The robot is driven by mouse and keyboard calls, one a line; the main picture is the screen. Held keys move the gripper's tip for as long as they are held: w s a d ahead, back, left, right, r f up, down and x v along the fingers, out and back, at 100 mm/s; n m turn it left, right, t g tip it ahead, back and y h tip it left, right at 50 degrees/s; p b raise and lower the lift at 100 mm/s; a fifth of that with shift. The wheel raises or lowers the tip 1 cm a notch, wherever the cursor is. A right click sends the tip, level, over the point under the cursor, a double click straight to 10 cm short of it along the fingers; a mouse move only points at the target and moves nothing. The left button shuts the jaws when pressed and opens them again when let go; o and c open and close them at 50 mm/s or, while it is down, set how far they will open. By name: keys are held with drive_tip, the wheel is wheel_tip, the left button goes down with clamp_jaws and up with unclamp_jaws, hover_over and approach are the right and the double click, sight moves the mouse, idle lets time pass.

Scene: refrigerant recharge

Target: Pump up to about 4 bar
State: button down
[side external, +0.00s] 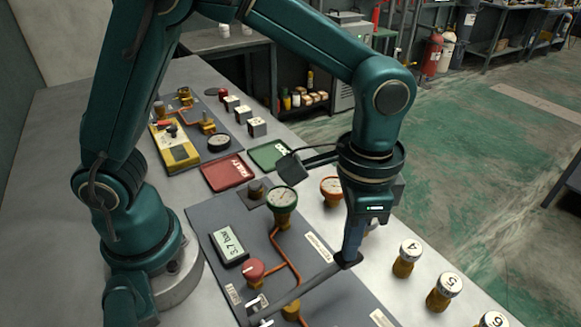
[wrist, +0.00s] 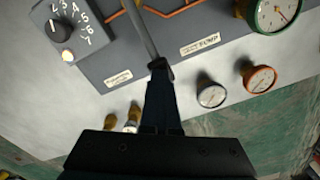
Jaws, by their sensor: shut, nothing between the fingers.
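A digital display (side external: 229,242) on the grey panel (side external: 205,215) reads about 3.7 bar in the side view. A long grey pump lever (side external: 305,287) runs from the panel's front to the tip of my gripper (side external: 349,258). My gripper is shut with nothing between its fingers, pointing down, its tip at the lever's dark end. In the wrist view the lever (wrist: 141,28) meets the tip of my gripper (wrist: 159,68); I cannot tell how firmly they touch. A green-rimmed gauge (side external: 282,198) stands on the panel, also in the wrist view (wrist: 272,12).
A red knob (side external: 254,270) and orange pipes are beside the lever. An orange-rimmed gauge (side external: 332,187) stands behind my gripper. Numbered yellow-bodied fittings (side external: 407,258) line the right bench edge. Red (side external: 228,172) and green (side external: 268,155) trays lie farther back. The wrist view shows a numbered selector (wrist: 55,28).

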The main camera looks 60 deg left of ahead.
drive_tip(key=shift+s+f, duration=0.1)
drive_tip(key=shift+f, duration=0.3)
drive_tip(key=shift+r, duration=2.45)
wheel_tip(320, 180, up, 5)
